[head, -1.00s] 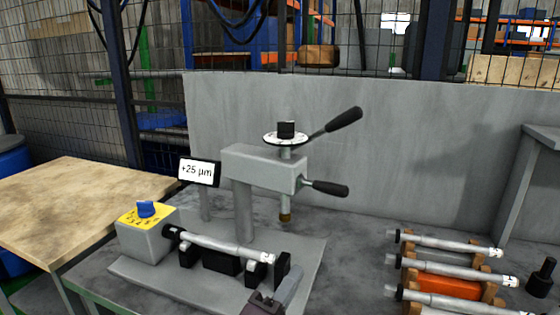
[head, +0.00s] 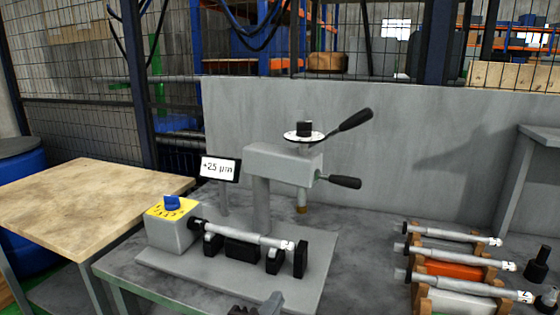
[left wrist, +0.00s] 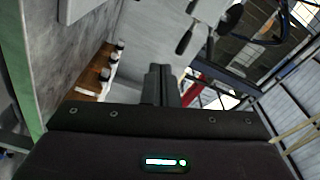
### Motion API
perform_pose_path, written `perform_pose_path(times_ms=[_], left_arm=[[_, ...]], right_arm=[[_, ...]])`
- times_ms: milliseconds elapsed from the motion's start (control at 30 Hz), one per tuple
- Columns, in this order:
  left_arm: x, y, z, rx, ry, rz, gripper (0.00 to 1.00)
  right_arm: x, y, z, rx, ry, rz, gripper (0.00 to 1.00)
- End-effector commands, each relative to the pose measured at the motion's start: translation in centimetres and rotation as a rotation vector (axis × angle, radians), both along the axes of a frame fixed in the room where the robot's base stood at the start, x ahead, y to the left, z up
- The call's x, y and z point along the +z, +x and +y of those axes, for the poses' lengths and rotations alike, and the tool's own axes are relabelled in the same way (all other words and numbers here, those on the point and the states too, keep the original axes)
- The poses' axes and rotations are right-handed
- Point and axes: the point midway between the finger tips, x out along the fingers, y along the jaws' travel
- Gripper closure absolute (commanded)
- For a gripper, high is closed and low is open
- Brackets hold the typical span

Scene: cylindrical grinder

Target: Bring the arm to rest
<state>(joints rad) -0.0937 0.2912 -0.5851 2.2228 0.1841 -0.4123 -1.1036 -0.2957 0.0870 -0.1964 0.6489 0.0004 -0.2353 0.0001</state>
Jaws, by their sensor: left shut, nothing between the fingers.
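My left gripper (head: 262,303) shows only as a small dark tip at the bottom edge of the head view, in front of the grinder's base plate. In the left wrist view its two fingers (left wrist: 160,84) lie together, shut, with nothing between them. The cylindrical grinder (head: 282,160) stands on the grey table, with two black-handled levers, a dial on top and a "+25 µm" display (head: 219,168). A silver shaft (head: 245,236) lies across its black supports, beside the yellow-topped box with a blue knob (head: 172,204). My right gripper is not in view.
A rack (head: 423,292) with several silver shafts stands at the right, and it also shows in the left wrist view (left wrist: 88,87). A black peg (head: 539,261) stands beside it. A wooden table (head: 80,205) is at the left. A grey panel (head: 420,135) closes the back.

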Motion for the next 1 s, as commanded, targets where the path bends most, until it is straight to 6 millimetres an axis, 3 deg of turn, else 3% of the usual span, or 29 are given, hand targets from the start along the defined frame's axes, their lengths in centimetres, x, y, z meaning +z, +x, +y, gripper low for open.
perform_pose_path(times_ms=[267,500,700,867,1000], left_arm=[[-7.1,-1.9,5.4,0.173,-0.218,0.507,1.00],[-14.1,-7.9,11.8,0.503,-0.453,1.000,1.00],[-17.2,-13.3,15.7,0.779,-0.580,1.249,1.00],[-18.5,-17.6,18.2,1.001,-0.654,1.389,1.00],[-22.0,-16.6,18.1,1.012,-0.646,1.406,1.00]], right_arm=[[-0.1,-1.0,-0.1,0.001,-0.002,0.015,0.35],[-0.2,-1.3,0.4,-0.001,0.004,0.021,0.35],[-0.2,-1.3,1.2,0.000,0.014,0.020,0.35],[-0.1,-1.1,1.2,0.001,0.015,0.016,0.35],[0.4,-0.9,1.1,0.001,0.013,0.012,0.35]])
